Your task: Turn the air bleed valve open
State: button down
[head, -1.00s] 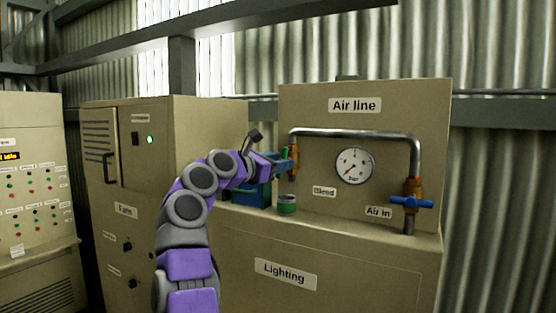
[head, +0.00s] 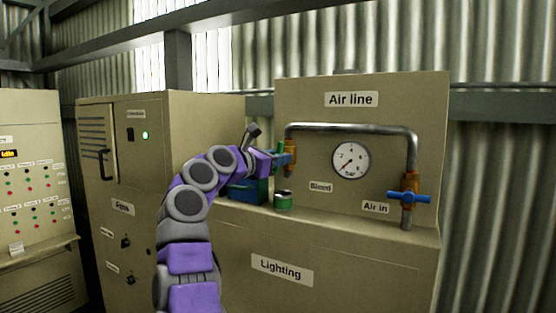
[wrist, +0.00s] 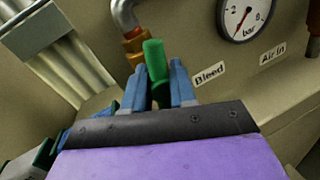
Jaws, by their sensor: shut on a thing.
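The bleed valve's green handle (wrist: 155,62) stands between the two blue fingers of my gripper (wrist: 160,85) in the wrist view. My gripper is shut on this handle, just in front of the orange-brown valve body (wrist: 135,42). In the head view my gripper (head: 283,158) is at the left end of the air pipe (head: 350,127), and the orange-brown valve body (head: 290,170) partly shows behind it. The "Bleed" label (head: 320,187) is to the lower right of the valve. The handle's exact angle is hard to tell.
A pressure gauge (head: 351,160) is right of the bleed valve. The blue-handled air-in valve (head: 408,197) is further right. A green can (head: 283,200) and a blue box (head: 247,190) stand on the ledge below my gripper.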

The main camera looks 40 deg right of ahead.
jog(key=shift+f+n+b, duration=0.1)
jog(key=shift+n+b, duration=0.4)
jog(key=shift+n, duration=0.2)
jog(key=shift+a+n+h+b, duration=0.1)
jog(key=shift+n+h+b, duration=0.3)
jog(key=shift+n, duration=0.5)
jog(key=shift+w+r, duration=0.1)
jog(key=shift+r, duration=0.1)
jog(key=c, duration=1.1)
grip_release()
jog(key=shift+w+a, duration=0.1)
jog(key=shift+o, duration=0.2)
jog(key=shift+a, duration=0.1)
jog(key=s+a+f+b, duration=0.1)
jog(key=a+b, duration=0.4)
jog(key=a, duration=1.2)
jog(key=shift+s+a+f, duration=0.15)
jog(key=shift+s+f, duration=0.1)
jog(key=shift+s, duration=0.35)
